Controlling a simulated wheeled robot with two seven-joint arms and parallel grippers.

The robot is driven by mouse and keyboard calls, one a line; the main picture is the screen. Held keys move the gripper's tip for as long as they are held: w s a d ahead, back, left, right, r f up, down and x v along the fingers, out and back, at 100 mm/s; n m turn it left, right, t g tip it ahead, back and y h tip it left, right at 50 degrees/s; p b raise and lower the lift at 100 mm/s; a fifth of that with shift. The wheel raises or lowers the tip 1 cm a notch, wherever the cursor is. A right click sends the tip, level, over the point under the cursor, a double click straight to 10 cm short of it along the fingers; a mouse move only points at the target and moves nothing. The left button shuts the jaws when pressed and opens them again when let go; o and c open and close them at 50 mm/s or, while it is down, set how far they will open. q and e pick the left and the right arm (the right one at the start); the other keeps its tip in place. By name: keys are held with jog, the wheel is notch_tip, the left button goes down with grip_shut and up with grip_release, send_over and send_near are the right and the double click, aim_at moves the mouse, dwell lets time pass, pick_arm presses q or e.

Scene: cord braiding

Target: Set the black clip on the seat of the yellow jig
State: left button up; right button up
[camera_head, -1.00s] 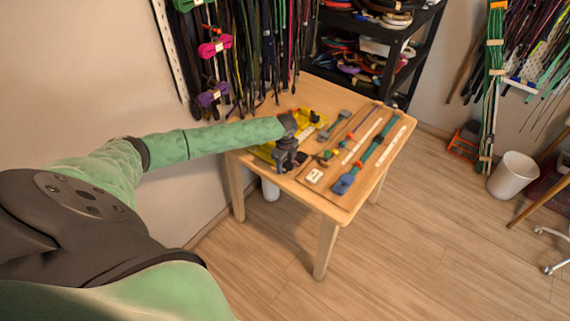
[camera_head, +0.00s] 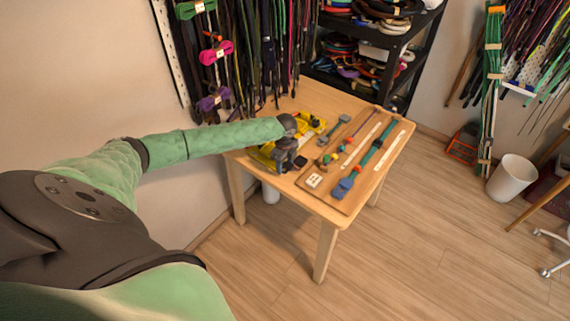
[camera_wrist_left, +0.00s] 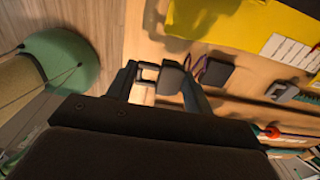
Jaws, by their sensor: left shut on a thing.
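The yellow jig (camera_head: 309,126) lies on the near-left part of the wooden table, partly hidden behind my left gripper. It fills the upper right of the left wrist view (camera_wrist_left: 255,35). My left gripper (camera_head: 290,163) is at the jig's near side, low over the table. In the wrist view my left gripper (camera_wrist_left: 160,80) is shut on the black clip (camera_wrist_left: 172,78), held between its fingertips beside the jig. Whether the clip touches anything below is not clear. My right gripper is not in view.
A wooden board (camera_head: 335,203) right of the jig holds teal cords, pale strips and a white tag (camera_head: 313,180). A grey piece (camera_head: 334,127) lies near the jig. A small dark block (camera_wrist_left: 216,70) is beside the clip. Cords hang behind the table.

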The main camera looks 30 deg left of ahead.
pick_arm(q)
jog(key=shift+w+a+b, duration=0.15)
jog(key=shift+a, duration=1.9)
jog(key=shift+w+a+b, duration=0.15)
jog(key=shift+a, duration=1.85)
jog(key=shift+w+a+b, duration=0.15)
jog(key=shift+a+b, duration=0.1)
jog(key=shift+a, duration=1.15)
jog(key=shift+w+a+b, duration=0.1)
jog(key=shift+a+b, duration=0.1)
jog(key=shift+a, duration=1.15)
jog(key=shift+w+d+b, duration=0.15)
jog(key=shift+w+b, duration=0.55)
jog(key=shift+w, duration=0.95)
jog(key=shift+w+d+b, duration=0.15)
jog(key=shift+w+b, duration=0.5)
jog(key=shift+w, duration=0.95)
jog(key=shift+p, duration=0.3)
